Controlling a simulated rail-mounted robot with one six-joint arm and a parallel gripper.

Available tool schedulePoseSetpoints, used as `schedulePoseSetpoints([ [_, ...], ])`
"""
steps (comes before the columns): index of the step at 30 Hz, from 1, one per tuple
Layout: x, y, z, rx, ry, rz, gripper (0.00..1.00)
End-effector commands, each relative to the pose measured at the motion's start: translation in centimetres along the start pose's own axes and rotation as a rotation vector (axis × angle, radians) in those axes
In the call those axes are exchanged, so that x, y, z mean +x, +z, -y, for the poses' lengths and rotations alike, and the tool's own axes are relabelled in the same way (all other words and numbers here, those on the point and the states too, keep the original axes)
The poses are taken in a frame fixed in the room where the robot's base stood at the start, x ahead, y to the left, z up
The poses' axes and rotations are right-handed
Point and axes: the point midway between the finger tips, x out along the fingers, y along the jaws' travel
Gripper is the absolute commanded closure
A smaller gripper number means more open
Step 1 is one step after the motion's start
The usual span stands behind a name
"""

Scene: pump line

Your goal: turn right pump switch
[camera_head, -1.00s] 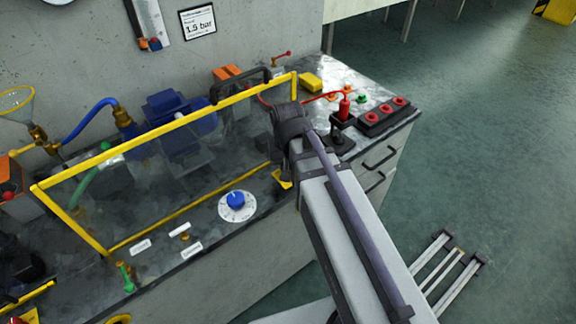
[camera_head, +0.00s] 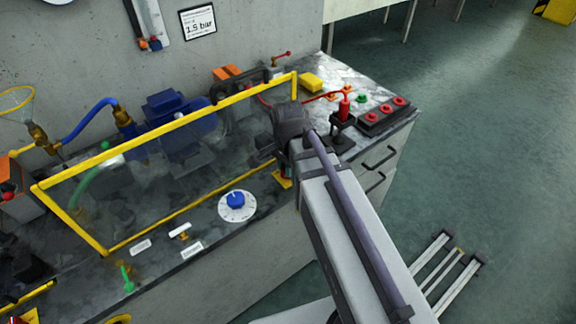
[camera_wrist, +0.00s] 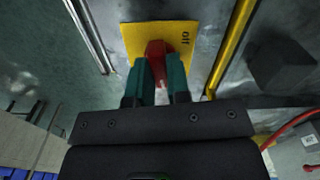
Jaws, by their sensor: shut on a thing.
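The pump switch is a red knob (camera_wrist: 155,50) on a yellow plate (camera_wrist: 128,40) marked "off", seen in the wrist view. My gripper (camera_wrist: 158,75) has two teal fingers shut on the red knob, one on each side of it. The lower part of the knob is hidden between the fingers. In the head view a bit of the yellow plate (camera_head: 283,181) shows below my wrist, and my arm hides the switch itself.
A yellow frame (camera_head: 170,125) stands close left of my gripper. A white dial with a blue knob (camera_head: 236,201) is left of it on the bench. A red-handled tool (camera_head: 344,108) and a box with red buttons (camera_head: 384,116) stand to the right.

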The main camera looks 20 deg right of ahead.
Motion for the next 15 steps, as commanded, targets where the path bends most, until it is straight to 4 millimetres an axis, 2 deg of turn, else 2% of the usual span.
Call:
schedulePoseSetpoints([
  [6,0.03,0.02,-0.04,0.106,0.001,0.0,1.0],
  [15,0.03,0.02,-0.04,0.163,0.001,0.0,1.0],
])
